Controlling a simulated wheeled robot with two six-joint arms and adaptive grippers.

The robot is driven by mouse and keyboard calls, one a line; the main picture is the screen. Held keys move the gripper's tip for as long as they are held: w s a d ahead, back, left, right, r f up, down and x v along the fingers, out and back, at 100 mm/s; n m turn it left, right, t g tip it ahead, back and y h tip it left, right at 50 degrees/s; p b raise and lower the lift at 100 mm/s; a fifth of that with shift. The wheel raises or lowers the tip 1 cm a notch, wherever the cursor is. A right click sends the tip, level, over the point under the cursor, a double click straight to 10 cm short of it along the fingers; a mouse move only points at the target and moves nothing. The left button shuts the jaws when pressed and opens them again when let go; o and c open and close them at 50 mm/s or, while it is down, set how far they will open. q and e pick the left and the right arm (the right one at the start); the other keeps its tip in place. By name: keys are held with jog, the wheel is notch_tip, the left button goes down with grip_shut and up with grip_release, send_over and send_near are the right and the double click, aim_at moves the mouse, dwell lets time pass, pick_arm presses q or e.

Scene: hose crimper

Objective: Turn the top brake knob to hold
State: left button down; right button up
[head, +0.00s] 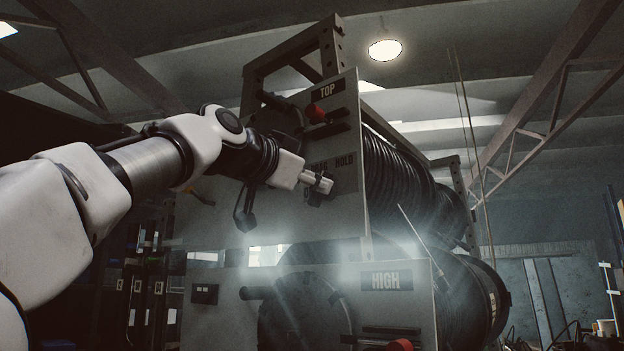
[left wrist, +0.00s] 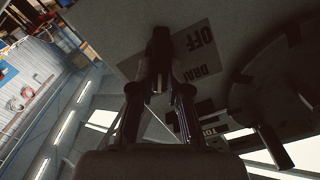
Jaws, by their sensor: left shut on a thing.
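The upper grey panel (head: 350,215) of the reel rack carries a TOP label (head: 326,91) and, lower down, a label (head: 345,162) reading HOLD with a partly covered word beside it. My left gripper (head: 320,185) is at this panel just below the HOLD label. In the left wrist view its fingers (left wrist: 160,85) come together on a small dark piece, which I take as the top brake knob (left wrist: 160,40). The OFF and DRAG lettering (left wrist: 199,52) lies beside it. The knob is mostly hidden by the fingers, so its pointing direction is unclear. My right gripper is out of view.
Wound black hose (head: 400,185) fills the reel behind the panel. Below is a second panel with a HIGH label (head: 386,281) and another red knob (head: 400,345). Open room lies to the right.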

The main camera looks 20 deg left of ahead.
pick_arm(q)
jog(key=shift+r, duration=0.15)
jog(key=c, duration=1.2)
grip_release()
jog(key=shift+w, duration=0.1)
jog(key=shift+o, duration=0.3)
jog(key=shift+w+d+f, duration=0.15)
jog(key=shift+w+f, duration=0.15)
jog(key=shift+w, duration=0.25)
jog(key=shift+s, duration=0.1)
